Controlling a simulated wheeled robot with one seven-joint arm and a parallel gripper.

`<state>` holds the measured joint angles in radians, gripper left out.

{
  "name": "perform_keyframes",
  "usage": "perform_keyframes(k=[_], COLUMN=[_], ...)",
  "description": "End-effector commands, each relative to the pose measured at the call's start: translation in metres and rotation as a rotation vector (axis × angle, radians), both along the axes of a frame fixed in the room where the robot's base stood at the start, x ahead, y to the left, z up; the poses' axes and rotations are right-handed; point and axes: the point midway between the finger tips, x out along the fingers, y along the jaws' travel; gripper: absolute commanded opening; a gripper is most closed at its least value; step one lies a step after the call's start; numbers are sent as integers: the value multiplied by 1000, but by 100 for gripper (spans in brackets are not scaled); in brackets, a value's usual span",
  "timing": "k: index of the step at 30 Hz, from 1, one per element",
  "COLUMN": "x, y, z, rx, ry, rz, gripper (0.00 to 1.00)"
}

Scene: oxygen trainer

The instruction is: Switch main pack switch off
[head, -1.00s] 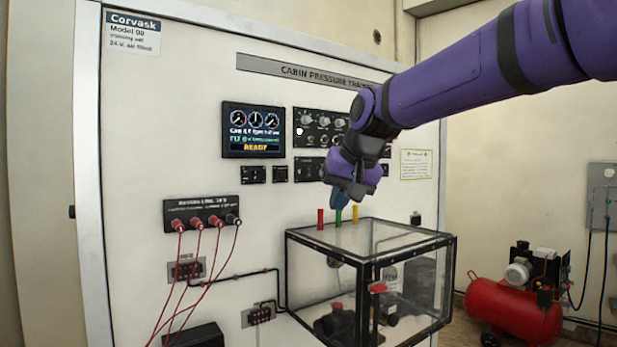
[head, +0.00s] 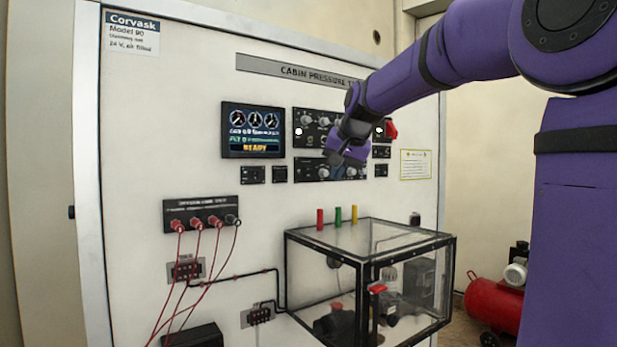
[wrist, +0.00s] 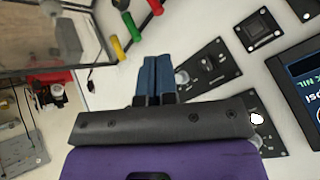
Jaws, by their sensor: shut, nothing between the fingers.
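The control panel carries an upper black switch panel (head: 310,122) and a lower black switch panel (head: 308,168), both partly hidden by my arm. Small switch modules (head: 252,174) sit left of the lower panel, and others (head: 381,170) sit right of it. Labels are too small to tell which is the main pack switch. My gripper (wrist: 158,64) is shut and empty, its blue fingers side by side. In the head view it is in front of the lower panel. In the wrist view the fingertips appear beside a black panel with knobs (wrist: 208,70); contact cannot be told.
A display reading READY (head: 253,130) is left of the switch panels. A clear box (head: 340,265) with red, green and yellow pegs stands below. Red leads hang from a socket strip (head: 202,214). A red compressor (head: 492,305) is at the lower right.

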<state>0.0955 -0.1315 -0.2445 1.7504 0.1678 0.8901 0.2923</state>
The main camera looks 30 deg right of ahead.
Motion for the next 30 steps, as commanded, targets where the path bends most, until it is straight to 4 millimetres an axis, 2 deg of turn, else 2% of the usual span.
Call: perform_keyframes(k=[5, 18, 24, 30], x=[13, 66, 81, 86], y=[1, 2, 3, 4], z=[-2, -9, -10, -10], rx=[-1, -1, -1, 0], ry=[0, 2, 0, 0], rz=[1, 1, 1, 0], gripper=[0, 0, 0, 0])
